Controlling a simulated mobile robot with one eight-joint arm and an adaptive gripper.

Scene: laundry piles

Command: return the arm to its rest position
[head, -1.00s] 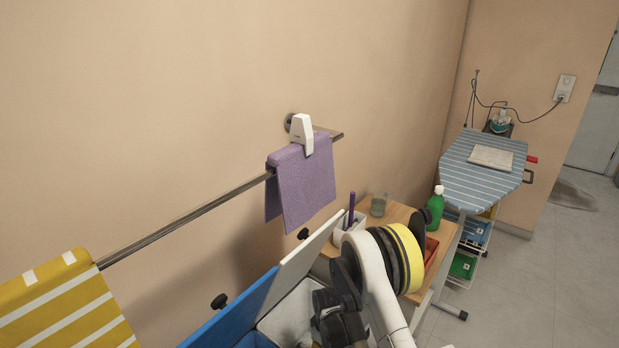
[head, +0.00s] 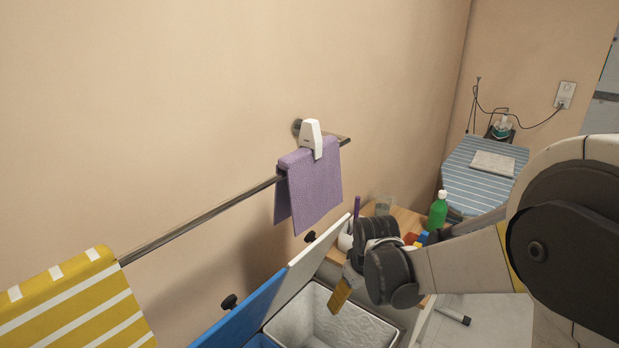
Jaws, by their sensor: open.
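My arm reaches in from the right side of the head view. My gripper (head: 343,288) is at its left end, beyond the dark wrist, and hangs over the white-lidded bin (head: 390,328). It is open, and I see no cloth in it. Its fingers are small and partly hidden by the wrist. A tan piece shows at its tip.
A blue-lidded bin (head: 232,325) stands beside the white one. Above them, a wall rail (head: 205,215) holds a purple cloth (head: 312,190) under a white clip (head: 311,137) and a yellow striped towel (head: 75,310). A green bottle (head: 438,210) and an ironing board (head: 478,188) stand behind the arm.

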